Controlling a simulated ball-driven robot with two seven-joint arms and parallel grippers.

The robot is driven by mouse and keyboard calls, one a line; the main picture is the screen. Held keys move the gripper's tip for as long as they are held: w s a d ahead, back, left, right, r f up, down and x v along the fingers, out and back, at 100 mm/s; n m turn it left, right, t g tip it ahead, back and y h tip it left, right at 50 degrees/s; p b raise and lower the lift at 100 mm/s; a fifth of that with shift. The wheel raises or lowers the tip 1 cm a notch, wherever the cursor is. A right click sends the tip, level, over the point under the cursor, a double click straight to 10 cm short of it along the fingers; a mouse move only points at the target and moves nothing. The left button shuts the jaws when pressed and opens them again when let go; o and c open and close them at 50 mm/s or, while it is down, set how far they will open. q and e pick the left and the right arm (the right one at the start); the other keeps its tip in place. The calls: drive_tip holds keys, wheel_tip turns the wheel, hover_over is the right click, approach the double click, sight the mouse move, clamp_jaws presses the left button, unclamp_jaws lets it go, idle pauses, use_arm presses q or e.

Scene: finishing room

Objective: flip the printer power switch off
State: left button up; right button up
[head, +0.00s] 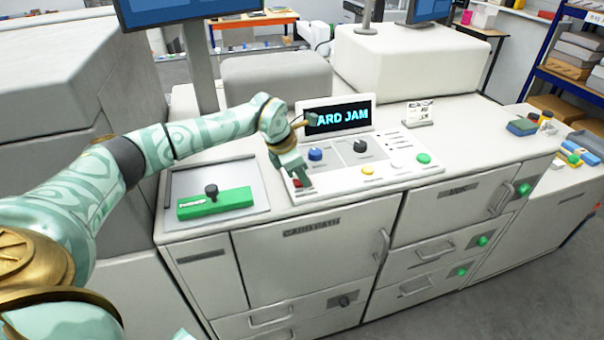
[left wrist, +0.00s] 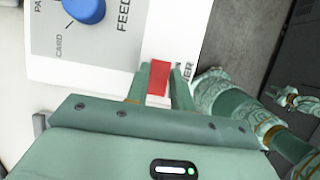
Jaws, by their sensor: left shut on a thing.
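The printer's control panel (head: 375,172) is on top of the white cabinet, with a screen (head: 338,119) whose visible text reads "ARD JAM", partly covered by my left arm. The red power switch (left wrist: 158,78) is at the panel's front left corner; it also shows in the head view (head: 298,183), mostly covered by my fingers. My left gripper (left wrist: 156,88) is shut on the red switch, one finger on each side of it. The label beside it is partly hidden; only "ER" shows. My right gripper (left wrist: 291,101) is small at the right of the left wrist view.
A blue knob (head: 315,154), a black knob (head: 360,147), a yellow button (head: 367,170) and a green button (head: 423,158) are on the same panel. A green block with a black knob (head: 214,203) lies on a plate to the left. A small sign (head: 419,112) stands behind.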

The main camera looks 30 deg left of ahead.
use_arm(q)
drive_tip(key=b, duration=0.1)
drive_tip(key=f+t+h+b, duration=0.1)
drive_tip(key=b, duration=0.1)
drive_tip(key=shift+s+a+t+h, duration=0.25)
drive_tip(key=shift+s+t+h, duration=0.05)
drive_tip(key=shift+s, duration=0.05)
drive_tip(key=shift+r, duration=0.4)
drive_tip(key=o, duration=1)
use_arm(e)
wheel_tip(320, 180, down, 3)
drive_tip(key=shift+s, duration=0.15)
use_arm(q)
drive_tip(key=shift+r, duration=0.1)
